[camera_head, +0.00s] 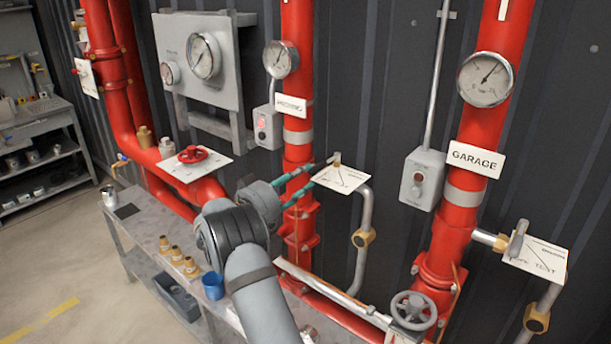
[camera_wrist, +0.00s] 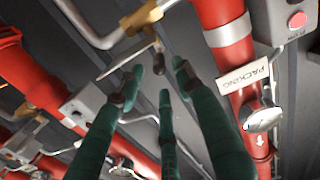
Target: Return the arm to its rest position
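My gripper (camera_head: 318,174) has teal fingers and reaches from my grey arm toward the small valve on the middle red pipe. In the wrist view its fingers (camera_wrist: 160,82) are spread apart with nothing held between them. The small valve handle (camera_head: 336,159) stands at the top edge of a white label plate (camera_head: 341,179), close to the fingertips. In the wrist view the dark end of this handle (camera_wrist: 157,62) shows near the gap between the fingertips; I cannot tell whether any finger touches it. My arm is extended over the bench.
The red PACKING pipe (camera_head: 298,130) and the red GARAGE pipe (camera_head: 478,150) stand close to my arm. A gauge panel (camera_head: 217,75) and a red handwheel (camera_head: 192,154) are to the left. A grey bench (camera_head: 150,232) with several small brass parts and a blue cup (camera_head: 213,285) lies below.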

